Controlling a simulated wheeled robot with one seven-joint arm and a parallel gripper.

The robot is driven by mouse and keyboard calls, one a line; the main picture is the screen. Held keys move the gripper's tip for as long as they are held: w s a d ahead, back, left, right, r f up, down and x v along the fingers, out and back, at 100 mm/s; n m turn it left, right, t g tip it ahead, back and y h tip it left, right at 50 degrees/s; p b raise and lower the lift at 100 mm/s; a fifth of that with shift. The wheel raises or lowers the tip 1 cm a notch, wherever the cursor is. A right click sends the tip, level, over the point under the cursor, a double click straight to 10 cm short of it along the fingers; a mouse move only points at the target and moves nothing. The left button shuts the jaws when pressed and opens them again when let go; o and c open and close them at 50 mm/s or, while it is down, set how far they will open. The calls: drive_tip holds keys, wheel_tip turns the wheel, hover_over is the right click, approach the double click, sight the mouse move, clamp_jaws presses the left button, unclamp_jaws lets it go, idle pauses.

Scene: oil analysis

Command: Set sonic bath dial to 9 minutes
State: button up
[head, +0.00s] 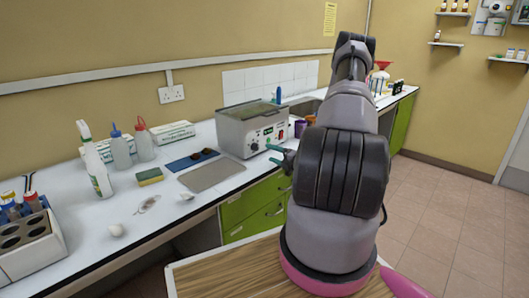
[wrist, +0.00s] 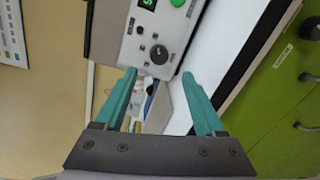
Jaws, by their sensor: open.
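The sonic bath (head: 246,128) is a grey metal box with a lid on the counter, its control panel facing my arm. In the wrist view the panel (wrist: 152,38) appears sideways, with a black round dial (wrist: 159,54) near its end, a smaller black knob and a lit green display. The dial's setting is too small to read. My gripper (wrist: 158,75) is open, with teal fingers on either side of the dial's line in the picture; I see no contact. In the head view my gripper (head: 278,154) is just in front of the panel's right part.
A metal tray (head: 212,174), a blue mat (head: 192,160) and a sponge (head: 150,176) lie left of the bath. Bottles (head: 120,148) and boxes stand farther left. A purple cup (head: 300,128) and a sink are to the right. Green drawers (head: 255,205) are below the counter.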

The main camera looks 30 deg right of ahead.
drive_tip(key=shift+v, duration=1.6)
drive_tip(key=a+r+n+g+y, duration=0.6)
drive_tip(key=a+r+n+y, duration=0.1)
drive_tip(key=a+r+n, duration=0.7)
drive_tip(key=s+a+r+n+g, duration=0.6)
drive_tip(key=s+a+r+n, duration=0.2)
drive_tip(key=r+n, duration=0.2)
drive_tip(key=s+r+n+t+h, duration=0.2)
drive_tip(key=s+r+n+h, duration=0.8)
drive_tip(key=s+r+n, duration=0.5)
drive_tip(key=s+n, duration=0.2)
drive_tip(key=n, duration=0.2)
drive_tip(key=shift+s+n+t, duration=0.3)
drive_tip(key=shift+s+t, duration=0.1)
drive_tip(key=shift+d, duration=0.1)
